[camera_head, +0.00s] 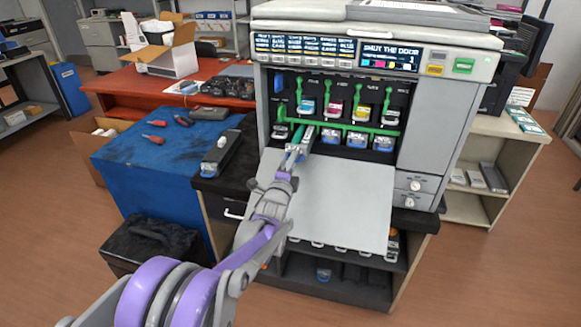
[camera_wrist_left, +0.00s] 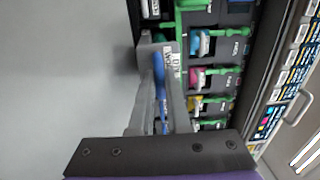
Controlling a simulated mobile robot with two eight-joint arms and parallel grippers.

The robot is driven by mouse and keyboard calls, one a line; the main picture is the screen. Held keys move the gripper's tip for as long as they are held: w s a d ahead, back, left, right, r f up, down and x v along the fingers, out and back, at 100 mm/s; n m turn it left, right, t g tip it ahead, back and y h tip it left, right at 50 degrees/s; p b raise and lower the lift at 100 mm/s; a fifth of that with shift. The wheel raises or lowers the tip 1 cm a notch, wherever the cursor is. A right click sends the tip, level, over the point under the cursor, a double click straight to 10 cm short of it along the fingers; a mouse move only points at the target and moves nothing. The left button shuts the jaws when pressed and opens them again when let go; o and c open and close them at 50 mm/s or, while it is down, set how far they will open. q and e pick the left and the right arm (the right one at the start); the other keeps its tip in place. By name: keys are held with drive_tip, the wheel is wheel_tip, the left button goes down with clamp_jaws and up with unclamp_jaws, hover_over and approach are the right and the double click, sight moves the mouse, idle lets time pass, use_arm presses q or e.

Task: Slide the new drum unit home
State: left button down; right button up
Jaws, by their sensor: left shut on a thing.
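The printer (camera_head: 425,150) stands open, with a row of toner cartridges above a row of drum units. Part of the drum unit is inside the slot; how deep I cannot tell. The open front door (camera_head: 335,205) lies below my gripper. My right gripper is out of view.
Another dark, long unit (camera_head: 222,152) lies on the black surface left of the printer. Screwdrivers (camera_head: 183,120) lie on the blue cabinet top (camera_head: 150,160). Green levers (camera_head: 388,98) stick out at the toner row. The printer screen (camera_head: 390,58) reads "SHUT THE DOOR".

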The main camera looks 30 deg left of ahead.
use_arm(q)
drive_tip(key=shift+f+x, duration=0.15)
drive_tip(key=shift+x, duration=2.75)
drive_tip(key=shift+f+x, duration=0.2)
drive_tip(key=shift+x, duration=2.75)
drive_tip(key=shift+c, duration=2)
unclamp_jaws()
drive_tip(key=shift+s, duration=0.1)
drive_tip(key=shift+s+f, duration=0.1)
drive_tip(key=shift+v, duration=1)
drive_tip(key=shift+b+v, duration=0.35)
drive_tip(key=shift+v, duration=2)
